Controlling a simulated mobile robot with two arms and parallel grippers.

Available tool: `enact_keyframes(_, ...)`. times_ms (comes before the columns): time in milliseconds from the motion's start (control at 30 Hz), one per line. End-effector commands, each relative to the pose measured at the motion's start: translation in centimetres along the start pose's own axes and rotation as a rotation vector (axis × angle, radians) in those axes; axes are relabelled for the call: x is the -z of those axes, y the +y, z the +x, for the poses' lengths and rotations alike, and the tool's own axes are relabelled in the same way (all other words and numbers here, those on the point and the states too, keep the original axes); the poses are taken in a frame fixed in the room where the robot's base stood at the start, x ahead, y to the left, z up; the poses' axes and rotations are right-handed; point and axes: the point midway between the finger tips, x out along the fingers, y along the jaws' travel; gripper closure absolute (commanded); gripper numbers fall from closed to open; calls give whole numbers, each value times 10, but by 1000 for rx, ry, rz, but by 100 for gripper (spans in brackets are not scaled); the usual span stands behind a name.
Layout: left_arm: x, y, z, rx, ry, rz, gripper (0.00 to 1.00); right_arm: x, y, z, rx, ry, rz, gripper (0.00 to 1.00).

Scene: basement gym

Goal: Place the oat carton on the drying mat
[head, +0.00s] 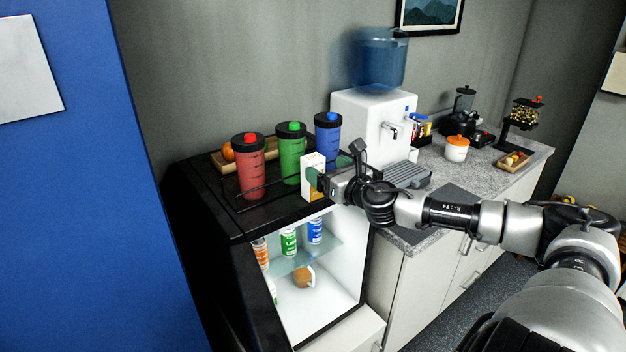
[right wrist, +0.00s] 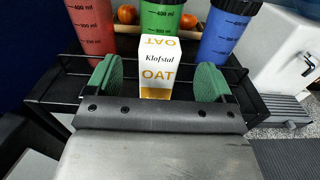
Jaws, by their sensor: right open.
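The oat carton (head: 311,188), white with a gold lower part, stands upright on top of the black fridge, in front of the tall bottles. In the right wrist view the carton (right wrist: 156,65) faces me, with "OAT" on it. My right gripper (head: 328,171) is open, with one green-padded finger on each side of the carton; gaps show between pads and carton in the right wrist view (right wrist: 158,82). A dark flat mat (head: 452,201), which looks like the drying mat, lies on the counter right of the fridge, partly behind my right arm. My left gripper is out of view.
Red (head: 249,167), green (head: 291,154) and blue (head: 327,138) bottles stand close behind the carton. A thin black rail (right wrist: 62,60) edges the fridge top. A water dispenser (head: 367,121) and its ribbed grey tray (head: 405,175) stand behind the mat. The fridge interior (head: 330,290) is visible.

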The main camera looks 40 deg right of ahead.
Motion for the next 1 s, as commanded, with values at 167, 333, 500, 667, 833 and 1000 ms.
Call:
enact_keyframes(167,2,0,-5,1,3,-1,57,-3,-2,5,3,-3,2,17)
enact_keyframes(333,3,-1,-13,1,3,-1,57,-5,0,16,0,-5,5,17)
enact_keyframes(500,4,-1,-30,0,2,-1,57,-6,-1,34,2,-4,5,17)
enact_keyframes(667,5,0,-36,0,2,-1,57,-4,-1,48,2,-2,3,17)
enact_keyframes(833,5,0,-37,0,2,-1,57,-1,-1,52,0,-1,-1,17)
enact_keyframes(1000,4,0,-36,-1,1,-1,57,-1,-1,52,0,0,-1,17)
